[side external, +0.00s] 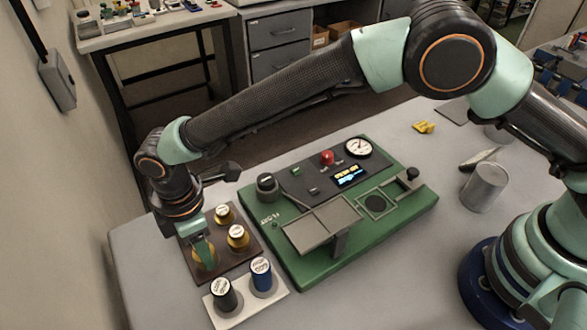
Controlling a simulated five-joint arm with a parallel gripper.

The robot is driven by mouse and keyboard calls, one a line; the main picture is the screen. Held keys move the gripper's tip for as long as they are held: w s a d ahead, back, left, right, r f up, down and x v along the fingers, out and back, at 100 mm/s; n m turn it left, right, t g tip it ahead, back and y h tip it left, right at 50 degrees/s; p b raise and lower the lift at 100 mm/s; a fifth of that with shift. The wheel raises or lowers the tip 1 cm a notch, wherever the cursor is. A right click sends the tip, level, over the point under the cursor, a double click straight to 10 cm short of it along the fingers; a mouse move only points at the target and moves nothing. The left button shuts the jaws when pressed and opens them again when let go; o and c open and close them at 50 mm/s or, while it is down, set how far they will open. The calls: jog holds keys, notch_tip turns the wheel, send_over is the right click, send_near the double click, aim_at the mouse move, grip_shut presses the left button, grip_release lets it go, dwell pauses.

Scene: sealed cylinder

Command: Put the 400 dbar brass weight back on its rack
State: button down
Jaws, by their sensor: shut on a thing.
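My gripper (205,247) points down at the left end of the dark brown rack (226,261). It is shut on a large brass weight (203,262), which its fingers partly cover. The weight is over or on the rack's near left part; I cannot tell whether its base touches the board. Two smaller brass weights with white tops stand upright on the rack, one at the back (225,216) and one at the right (238,240). I cannot read the labels at this size.
A white plate (235,312) with a black-sided cylinder (223,296) and a blue one (261,274) lies just in front of the rack. A green instrument (345,262) stands close on the right. A grey cylinder (485,187) stands farther right. A wall rises at left.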

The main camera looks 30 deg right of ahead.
jog(key=shift+c, duration=1.7)
grip_release()
notch_tip(320, 180, up, 12)
jog(key=w+d+r+m+t, duration=0.1)
jog(key=w+d+r+m, duration=0.3)
jog(key=d+r, duration=0.5)
jog(key=s+d+r+m+t, duration=0.1)
jog(key=d+m, duration=0.2)
jog(key=d, duration=0.5)
jog(key=s+d+r+m+t+y, duration=0.1)
jog(key=d+r+m, duration=0.15)
jog(key=d, duration=0.55)
jog(key=s+d+m+t, duration=0.1)
jog(key=d+m, duration=0.2)
jog(key=d, duration=0.5)
jog(key=s+d+f+m+t+h, duration=0.1)
jog(key=s+d+f+m, duration=0.1)
jog(key=s+d+m, duration=0.3)
jog(key=s+d, duration=0.1)
jog(key=d, duration=0.2)
jog(key=shift+s+d+f+t, duration=0.2)
jog(key=shift+s+d+t, duration=0.05)
jog(key=shift+d+t, duration=0.05)
jog(key=shift+m, duration=0.25)
